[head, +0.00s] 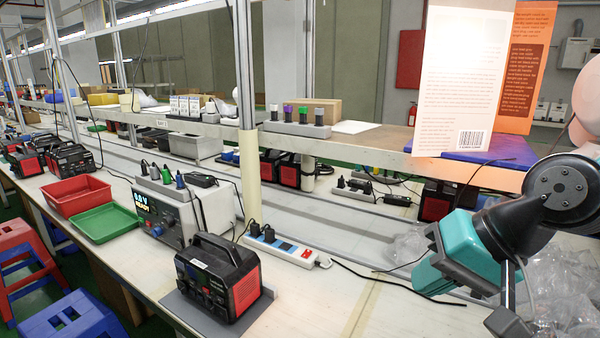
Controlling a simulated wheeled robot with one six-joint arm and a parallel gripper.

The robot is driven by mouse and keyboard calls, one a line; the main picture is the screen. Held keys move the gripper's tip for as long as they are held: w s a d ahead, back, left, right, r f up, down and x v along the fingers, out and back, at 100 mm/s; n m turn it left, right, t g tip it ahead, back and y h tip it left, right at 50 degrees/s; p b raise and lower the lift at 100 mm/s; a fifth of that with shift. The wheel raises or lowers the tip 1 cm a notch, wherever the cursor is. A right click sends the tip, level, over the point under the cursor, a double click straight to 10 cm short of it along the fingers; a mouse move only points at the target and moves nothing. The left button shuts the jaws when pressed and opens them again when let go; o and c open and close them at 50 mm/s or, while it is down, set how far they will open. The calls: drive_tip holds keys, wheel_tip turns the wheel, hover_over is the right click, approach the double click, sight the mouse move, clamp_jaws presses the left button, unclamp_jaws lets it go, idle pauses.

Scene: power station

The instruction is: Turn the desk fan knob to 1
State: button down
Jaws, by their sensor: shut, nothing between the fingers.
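My gripper (460,252) is at the right in the head view, at the end of my dark arm. Its housing is teal with a grey edge, tilted and seen from the side. It is shut and holds nothing, over the right part of the bench. I cannot make out a desk fan or a numbered knob in this view. A pale pink rounded shape is cut off at the right edge, and I cannot tell what it is.
A black and red power station (217,277) stands on the bench, near a white power strip (285,246). A unit with a lit display (160,214), a red tray (76,197) and a green tray (107,222) are left. Clear plastic bags (565,290) lie right.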

drive_tip(key=w+d+r+m+t+h+p, duration=0.2)
drive_tip(key=w+d+r+m+t, duration=0.15)
drive_tip(key=w+d+m, duration=0.5)
drive_tip(key=w+d+r+m+t+h+p, duration=0.2)
drive_tip(key=w+d+m+t, duration=0.3)
drive_tip(key=w+d+m, duration=0.35)
drive_tip(key=s+d+r+m+t+h+p, duration=0.1)
drive_tip(key=s+d+m+h+p, duration=0.1)
drive_tip(key=d+m+h, duration=0.65)
drive_tip(key=s+d+r+m+t+h+p, duration=0.1)
drive_tip(key=s+d+r+m+t+h, duration=0.15)
drive_tip(key=d+m, duration=1.1)
drive_tip(key=w+d+n+g+p, duration=0.1)
drive_tip(key=w+d+n+p, duration=0.3)
drive_tip(key=d+p, duration=0.3)
drive_tip(key=shift+w+d+h, duration=0.25)
drive_tip(key=shift+w+h, duration=0.15)
drive_tip(key=shift+w, duration=0.25)
drive_tip(key=shift+f, duration=0.1)
